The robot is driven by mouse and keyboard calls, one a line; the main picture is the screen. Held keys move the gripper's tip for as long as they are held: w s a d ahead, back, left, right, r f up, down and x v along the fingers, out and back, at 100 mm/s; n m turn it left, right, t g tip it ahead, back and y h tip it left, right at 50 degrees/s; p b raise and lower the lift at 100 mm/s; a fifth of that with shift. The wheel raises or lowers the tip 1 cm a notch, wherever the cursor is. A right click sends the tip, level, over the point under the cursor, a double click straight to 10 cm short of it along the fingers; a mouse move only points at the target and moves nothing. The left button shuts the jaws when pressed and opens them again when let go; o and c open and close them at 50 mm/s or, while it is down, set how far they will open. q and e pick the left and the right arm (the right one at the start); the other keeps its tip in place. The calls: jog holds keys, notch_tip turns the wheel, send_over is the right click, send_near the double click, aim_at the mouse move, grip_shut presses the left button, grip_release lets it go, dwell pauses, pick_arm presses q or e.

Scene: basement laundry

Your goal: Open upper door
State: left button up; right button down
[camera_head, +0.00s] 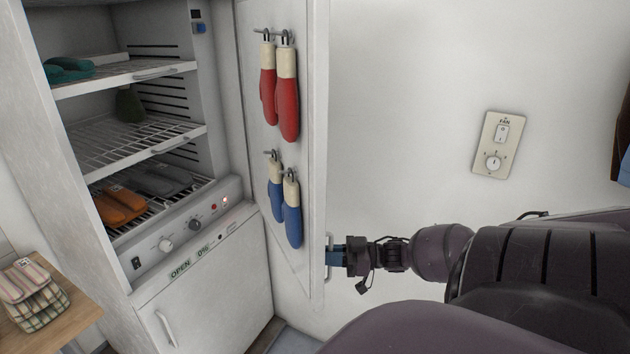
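The upper door (250,75) of the white cabinet (70,145) stands wide open, swung to the right, with its inner face toward me. Red mittens (287,95) and blue mittens (291,215) hang from hooks on that face. The door handle (330,272) shows at the door's right edge, low down. My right gripper (336,257), with blue fingertips, reaches in from the right and is at this handle, its fingers closed around the bar. The fingertips are partly hidden by the handle. My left gripper is not in view.
Racks inside the cabinet hold teal (70,68), orange (120,203) and grey items. The lower door (215,285) is shut beneath a knob panel (180,235). A wooden table (75,320) with plaid cloth stands left. A fan switch (494,145) is on the wall.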

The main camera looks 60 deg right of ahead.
pick_arm(q)
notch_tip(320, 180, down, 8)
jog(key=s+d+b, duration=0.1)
jog(key=b, duration=0.7)
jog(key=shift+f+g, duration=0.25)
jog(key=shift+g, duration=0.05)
pick_arm(e)
jog(key=s+d, duration=0.3)
jog(key=d, duration=0.6)
jog(key=s+d, duration=0.3)
jog(key=d, duration=0.7)
jog(key=shift+d, duration=0.3)
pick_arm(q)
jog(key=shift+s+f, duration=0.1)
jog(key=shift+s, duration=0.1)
pick_arm(e)
jog(key=c, duration=1.2)
grip_release()
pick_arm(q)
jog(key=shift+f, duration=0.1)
pick_arm(e)
jog(key=shift+r, duration=0.1)
